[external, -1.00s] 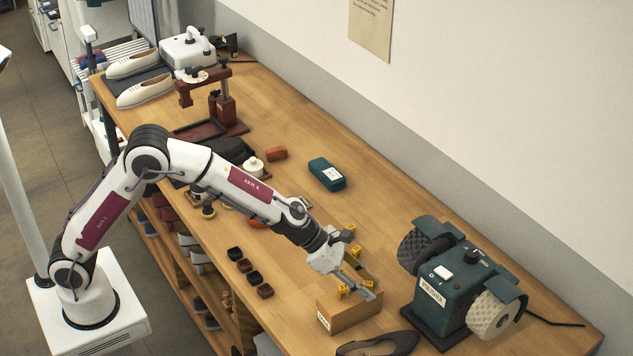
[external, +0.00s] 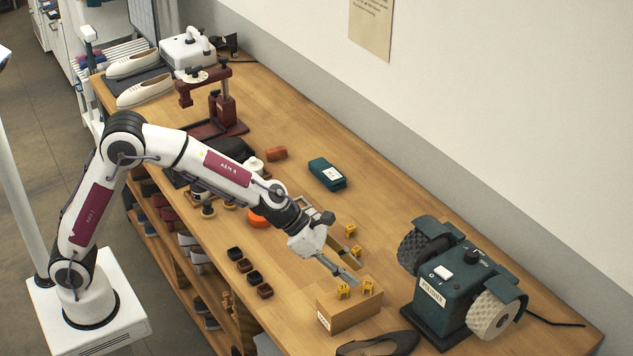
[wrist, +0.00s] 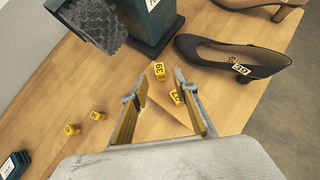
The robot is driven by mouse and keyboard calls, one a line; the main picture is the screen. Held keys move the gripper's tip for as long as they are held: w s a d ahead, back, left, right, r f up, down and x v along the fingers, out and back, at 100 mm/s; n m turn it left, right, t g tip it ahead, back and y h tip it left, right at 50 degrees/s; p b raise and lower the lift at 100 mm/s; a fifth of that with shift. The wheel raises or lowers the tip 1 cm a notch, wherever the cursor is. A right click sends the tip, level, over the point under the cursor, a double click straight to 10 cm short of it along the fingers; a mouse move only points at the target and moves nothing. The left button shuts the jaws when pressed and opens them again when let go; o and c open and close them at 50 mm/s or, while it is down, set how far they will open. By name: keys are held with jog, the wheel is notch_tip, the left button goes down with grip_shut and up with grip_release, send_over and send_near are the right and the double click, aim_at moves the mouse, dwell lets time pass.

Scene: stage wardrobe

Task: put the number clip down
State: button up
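Two yellow number clips sit on top of the tan box (external: 345,314) in the external view: one on the left (external: 344,291) and one on the right (external: 368,287). In the wrist view, one clip reads 39 (wrist: 158,71), just beyond the fingertips. The other (wrist: 175,97) shows inside the right finger's edge, partly hidden. My gripper (external: 346,278) is open and empty above the box's back left edge; its spread fingers also show in the wrist view (wrist: 160,82). I cannot tell whether a finger touches a clip.
Two more yellow clips (external: 350,230) (external: 355,251) stand on the bench behind the box. A green polisher (external: 446,290) with wheels stands to the right. A dark shoe (external: 378,344) lies in front of the box. Small dark tins (external: 253,278) lie to the left.

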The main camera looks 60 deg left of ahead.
jog(key=v, duration=0.6)
dwell(0.7)
jog(key=shift+a+r, duration=0.1)
jog(key=s+a+r+m+y, duration=0.1)
jog(key=s+a+r+m, duration=0.3)
jog(key=s+a+m, duration=0.35)
jog(key=s+a+r+m+y, duration=0.1)
jog(key=s+a+r+m, duration=0.3)
jog(key=s+a+m, duration=0.4)
jog(key=s+a+f+m+y, duration=0.3)
jog(key=s+a+m, duration=0.8)
jog(key=s+a, duration=0.5)
jog(key=shift+s+a+f+g+y, duration=0.25)
jog(key=shift+a+g+y, duration=0.2)
jog(key=shift+y, duration=0.25)
